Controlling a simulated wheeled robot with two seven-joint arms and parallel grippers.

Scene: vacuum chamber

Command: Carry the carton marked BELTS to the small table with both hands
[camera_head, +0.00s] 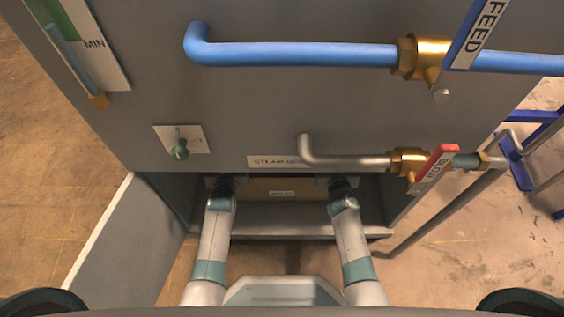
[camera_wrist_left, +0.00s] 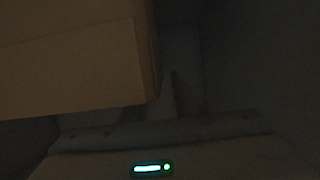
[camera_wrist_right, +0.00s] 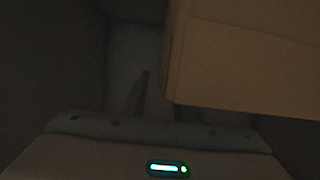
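The brown carton (camera_head: 262,187) sits inside the low opening of the grey cabinet, with a small white label (camera_head: 281,193) on its front that is too small to read surely. My left gripper (camera_head: 228,182) is at the carton's left side and my right gripper (camera_head: 338,183) at its right side, both reaching under the cabinet's upper edge. The carton fills the upper left of the dark left wrist view (camera_wrist_left: 75,70) and the upper right of the right wrist view (camera_wrist_right: 240,65). The fingertips are dim and partly hidden; I cannot tell whether they touch it. The small table is not in view.
The grey cabinet (camera_head: 250,115) rises over the opening, with a blue pipe (camera_head: 300,54), a FEED valve and a red BLOW handle (camera_head: 436,161) projecting. An open door panel (camera_head: 118,245) stands at the left. A grey pipe (camera_head: 440,215) slants down at the right.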

